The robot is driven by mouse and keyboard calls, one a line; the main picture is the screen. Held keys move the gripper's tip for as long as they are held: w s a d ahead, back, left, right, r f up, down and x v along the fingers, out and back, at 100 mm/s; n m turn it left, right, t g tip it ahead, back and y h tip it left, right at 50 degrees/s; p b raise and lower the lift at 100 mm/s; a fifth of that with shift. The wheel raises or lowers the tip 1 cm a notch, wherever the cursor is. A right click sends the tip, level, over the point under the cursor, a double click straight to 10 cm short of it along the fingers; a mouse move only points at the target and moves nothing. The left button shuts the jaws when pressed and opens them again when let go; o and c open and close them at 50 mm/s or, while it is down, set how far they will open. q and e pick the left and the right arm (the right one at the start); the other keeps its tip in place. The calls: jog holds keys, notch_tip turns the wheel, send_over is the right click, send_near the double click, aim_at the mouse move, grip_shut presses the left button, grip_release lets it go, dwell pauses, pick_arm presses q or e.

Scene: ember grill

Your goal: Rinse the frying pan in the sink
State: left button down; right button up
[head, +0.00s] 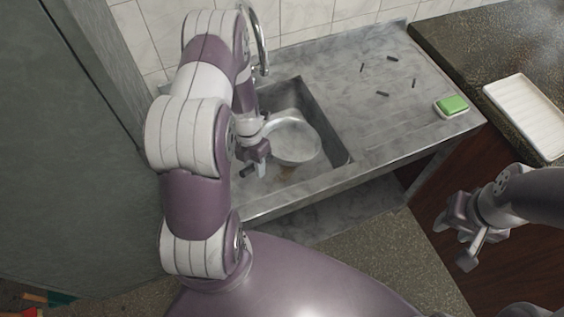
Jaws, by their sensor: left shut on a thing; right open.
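The frying pan (293,141) is a round, light metal pan inside the grey sink basin (338,157). My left gripper (255,166) is down in the basin at the pan's left side, shut on the pan; the grip itself is small and partly hidden. My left arm hides the left part of the sink. The curved metal faucet (261,45) rises behind the basin; I cannot tell whether water runs. My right gripper (456,240) is open and empty, off to the right, in front of the counter and away from the pan.
A white ribbed tray (527,112) sits on the dark counter (475,50) at right. A tall grey cabinet (60,150) stands close on the left.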

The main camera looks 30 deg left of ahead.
notch_tip(320, 180, up, 11)
jog(key=p, duration=1)
jog(key=shift+r+p, duration=0.2)
jog(key=shift+p, duration=0.15)
dwell(1.3)
notch_tip(320, 180, up, 4)
jog(key=p, duration=0.4)
jog(key=shift+f, duration=0.1)
